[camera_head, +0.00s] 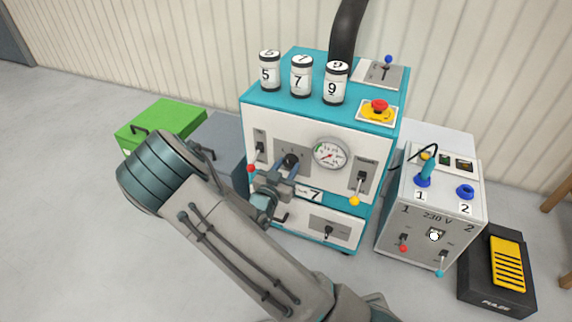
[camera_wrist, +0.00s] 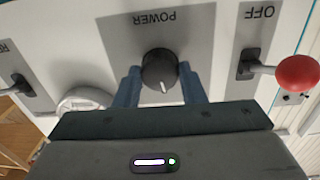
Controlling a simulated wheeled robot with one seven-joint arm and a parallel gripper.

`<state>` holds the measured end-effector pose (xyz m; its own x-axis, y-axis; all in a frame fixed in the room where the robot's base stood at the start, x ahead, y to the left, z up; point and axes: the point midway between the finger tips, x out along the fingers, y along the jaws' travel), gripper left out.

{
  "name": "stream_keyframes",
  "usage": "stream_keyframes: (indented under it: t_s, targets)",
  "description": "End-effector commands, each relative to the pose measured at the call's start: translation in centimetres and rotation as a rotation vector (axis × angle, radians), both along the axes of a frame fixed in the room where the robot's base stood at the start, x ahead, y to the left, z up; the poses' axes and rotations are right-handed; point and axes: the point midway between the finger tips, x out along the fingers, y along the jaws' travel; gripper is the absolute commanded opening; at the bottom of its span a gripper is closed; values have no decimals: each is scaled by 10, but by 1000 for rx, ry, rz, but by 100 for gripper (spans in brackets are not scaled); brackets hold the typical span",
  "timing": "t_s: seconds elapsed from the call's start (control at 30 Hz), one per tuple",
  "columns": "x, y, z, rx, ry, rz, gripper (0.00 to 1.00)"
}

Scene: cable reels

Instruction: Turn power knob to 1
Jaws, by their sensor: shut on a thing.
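The power knob (camera_wrist: 159,71) is a black round knob with a white pointer line, on a grey plate marked POWER (camera_wrist: 190,35), which appears upside down in the wrist view. My gripper (camera_wrist: 160,84) has its two blue-grey fingers on either side of the knob, shut on it. In the head view the knob (camera_head: 290,160) sits on the white front panel of the teal machine (camera_head: 270,101), left of the round gauge (camera_head: 331,153). My gripper (camera_head: 283,177) reaches it from below, and my arm hides part of the lower panel. The scale numbers around the knob are not readable.
A red-tipped lever marked OFF (camera_wrist: 298,73) sits close beside the knob; a yellow-tipped lever (camera_head: 355,199) is beyond the gauge. Numbered canisters (camera_head: 301,77) and a red stop button (camera_head: 379,106) are on top. A 230 V box (camera_head: 433,207) and a pedal (camera_head: 507,263) stand right.

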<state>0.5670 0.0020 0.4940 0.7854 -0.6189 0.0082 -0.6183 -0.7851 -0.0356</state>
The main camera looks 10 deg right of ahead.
Motion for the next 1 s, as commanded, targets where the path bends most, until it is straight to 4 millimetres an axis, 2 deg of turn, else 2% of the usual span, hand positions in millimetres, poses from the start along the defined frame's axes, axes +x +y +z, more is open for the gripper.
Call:
stream_keyframes:
  t_s: [0.6, 1.0]
  targets:
    - [-1, 0, 1, -422, 308, 1, 14]
    - [-1, 0, 0, -551, 401, 0, 14]
